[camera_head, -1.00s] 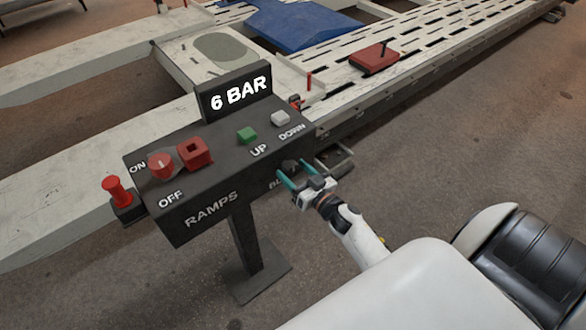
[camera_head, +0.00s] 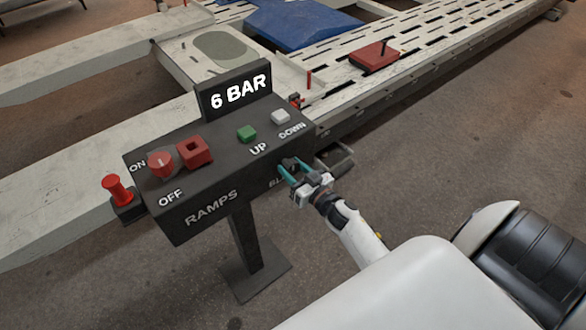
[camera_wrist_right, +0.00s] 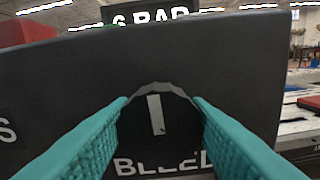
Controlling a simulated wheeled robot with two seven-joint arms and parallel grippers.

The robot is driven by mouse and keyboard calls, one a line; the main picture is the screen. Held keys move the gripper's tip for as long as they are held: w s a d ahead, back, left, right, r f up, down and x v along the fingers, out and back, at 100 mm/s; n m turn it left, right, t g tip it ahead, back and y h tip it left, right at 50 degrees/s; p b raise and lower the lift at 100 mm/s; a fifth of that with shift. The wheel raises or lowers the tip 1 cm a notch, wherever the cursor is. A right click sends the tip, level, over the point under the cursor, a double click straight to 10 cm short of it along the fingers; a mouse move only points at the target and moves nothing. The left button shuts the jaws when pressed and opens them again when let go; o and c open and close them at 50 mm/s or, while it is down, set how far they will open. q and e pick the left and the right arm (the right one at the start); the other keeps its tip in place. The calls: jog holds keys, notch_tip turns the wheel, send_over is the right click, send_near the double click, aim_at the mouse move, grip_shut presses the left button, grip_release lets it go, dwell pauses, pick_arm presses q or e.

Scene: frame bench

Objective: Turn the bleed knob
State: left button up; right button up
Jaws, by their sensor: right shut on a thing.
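The bleed knob (camera_wrist_right: 156,118) is dark with a scalloped rim and a pale pointer mark, on the front of the black control box (camera_head: 175,212). In the right wrist view the pointer stands nearly upright above the word BLEED. My right gripper (camera_head: 290,168) is at the right end of the box front, its teal fingers on both sides of the knob; the fingers also show in the right wrist view (camera_wrist_right: 160,110). It is shut on the knob. In the head view the fingers hide part of the knob and its label. My left gripper is not in view.
The box top carries a red ON/OFF switch (camera_head: 160,165), a red square part (camera_head: 195,151), a green UP button (camera_head: 247,134) and a white DOWN button (camera_head: 281,117). The display (camera_head: 236,92) reads 6 BAR. A ramp frame (camera_head: 340,85) lies behind.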

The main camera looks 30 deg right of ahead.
jog(key=n, duration=0.4)
jog(key=shift+b, duration=0.35)
jog(key=n, duration=0.4)
jog(key=shift+f+b, duration=0.1)
jog(key=shift+b, duration=0.3)
jog(key=n+b, duration=0.1)
jog(key=n, duration=0.3)
jog(key=shift+a, duration=0.1)
jog(key=shift+n+b, duration=0.65)
jog(key=shift+n, duration=1.45)
jog(key=o, duration=1)
